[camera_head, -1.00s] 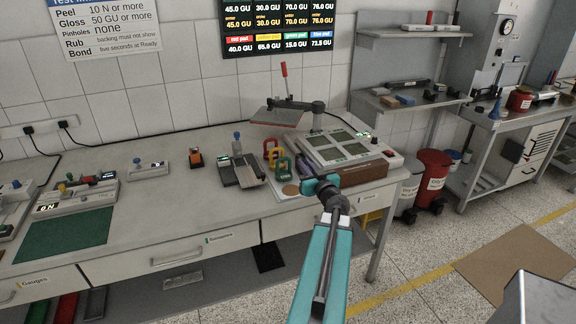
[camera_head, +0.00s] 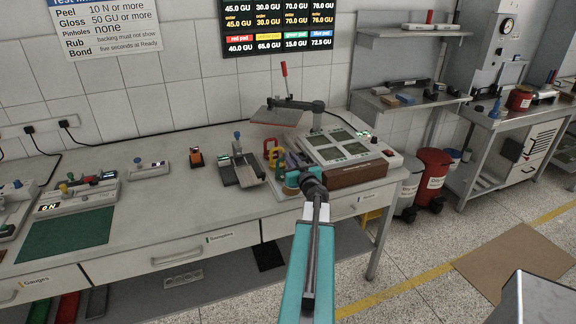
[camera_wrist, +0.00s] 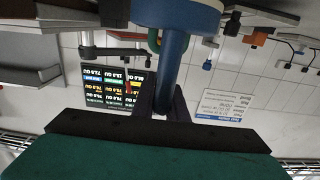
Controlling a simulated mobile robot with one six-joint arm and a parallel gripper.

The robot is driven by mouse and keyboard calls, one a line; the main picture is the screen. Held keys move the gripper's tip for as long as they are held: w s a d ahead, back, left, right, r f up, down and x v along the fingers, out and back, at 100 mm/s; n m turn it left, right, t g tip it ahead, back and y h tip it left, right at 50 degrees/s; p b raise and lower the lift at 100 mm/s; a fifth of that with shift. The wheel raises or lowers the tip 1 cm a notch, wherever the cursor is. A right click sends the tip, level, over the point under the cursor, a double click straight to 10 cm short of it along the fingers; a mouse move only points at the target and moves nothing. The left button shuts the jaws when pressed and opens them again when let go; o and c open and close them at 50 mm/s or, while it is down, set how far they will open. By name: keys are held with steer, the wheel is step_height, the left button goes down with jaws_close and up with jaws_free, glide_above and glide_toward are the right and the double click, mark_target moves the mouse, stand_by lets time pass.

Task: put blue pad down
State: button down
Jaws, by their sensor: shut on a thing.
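My gripper (camera_wrist: 168,106) is shut on the blue pad (camera_wrist: 173,72), gripping its upright blue stem in the wrist view. The wrist picture is upside down, so the pad's wide round end at the top edge is its lower end. In the head view my gripper (camera_head: 292,180) is over the front of the pale pad stand on the bench, beside the yellow and red looped pads (camera_head: 271,154). My gripper and wrist hide most of the blue pad and the stand's front there. I cannot tell whether the pad touches the stand.
A press with a lit panel (camera_head: 393,157) stands right of my gripper, its hinged plate (camera_head: 277,116) raised behind. A grey gauge (camera_head: 240,170) stands to the left.

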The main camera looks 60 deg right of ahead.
steer(key=shift+w+d+f, duration=0.1)
steer(key=shift+w+f, duration=0.25)
steer(key=shift+f, duration=0.5)
steer(key=shift+w+f, duration=0.3)
steer(key=shift+f, duration=0.55)
steer(key=shift+f, duration=0.15)
steer(key=c, duration=1.8)
jaws_free()
steer(key=shift+o, duration=0.2)
steer(key=b+v, duration=0.1)
steer(key=v, duration=1.1)
